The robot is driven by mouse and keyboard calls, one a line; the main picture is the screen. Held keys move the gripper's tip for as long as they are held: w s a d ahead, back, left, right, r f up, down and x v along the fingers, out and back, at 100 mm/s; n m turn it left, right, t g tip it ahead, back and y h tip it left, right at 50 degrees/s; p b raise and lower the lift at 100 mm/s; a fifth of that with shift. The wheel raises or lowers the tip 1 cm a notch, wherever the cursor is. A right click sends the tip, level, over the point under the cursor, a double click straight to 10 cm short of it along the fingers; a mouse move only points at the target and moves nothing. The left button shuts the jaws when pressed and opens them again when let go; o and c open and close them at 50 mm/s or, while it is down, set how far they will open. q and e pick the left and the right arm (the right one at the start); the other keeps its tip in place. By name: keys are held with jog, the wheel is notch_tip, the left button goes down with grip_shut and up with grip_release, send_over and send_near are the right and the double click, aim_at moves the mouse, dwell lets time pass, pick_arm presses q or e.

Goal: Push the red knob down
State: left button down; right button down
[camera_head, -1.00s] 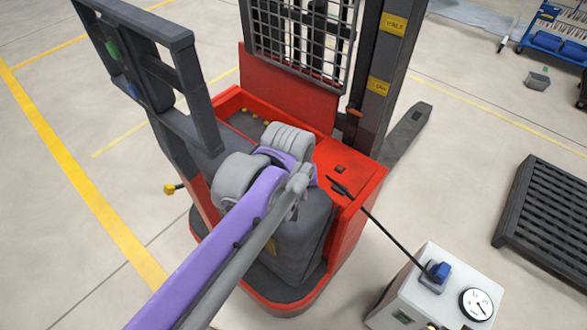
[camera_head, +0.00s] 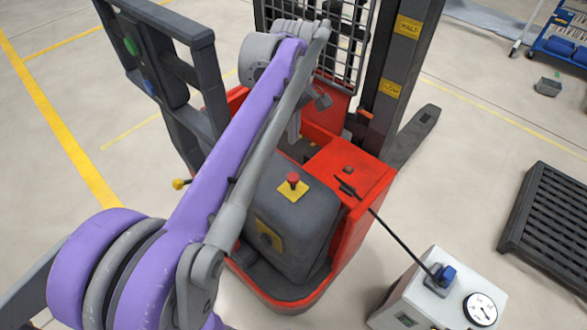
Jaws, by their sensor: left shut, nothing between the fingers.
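The red knob (camera_head: 293,179) stands up from a yellow plate on top of the dark grey housing at the rear of the red truck. It is in plain sight, and nothing touches it. My left arm comes in from the lower left, passes left of the knob and bends at the top, near the mesh guard. My left gripper (camera_head: 294,130) is small and partly hidden behind the arm, beyond the knob and apart from it. It is shut and empty. My right gripper is out of view.
The truck's red body (camera_head: 350,175) has a black cable running to a white box with a gauge (camera_head: 436,295). The mesh guard and mast (camera_head: 400,60) rise behind. A grey frame (camera_head: 165,70) stands at left. A black pallet (camera_head: 550,220) lies at right.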

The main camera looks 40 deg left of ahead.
aim_at(294, 178)
pick_arm(q)
jog(key=shift+f, duration=0.15)
notch_tip(294, 178, down, 14)
jog(key=shift+r+b, duration=0.1)
jog(key=shift+b, duration=0.2)
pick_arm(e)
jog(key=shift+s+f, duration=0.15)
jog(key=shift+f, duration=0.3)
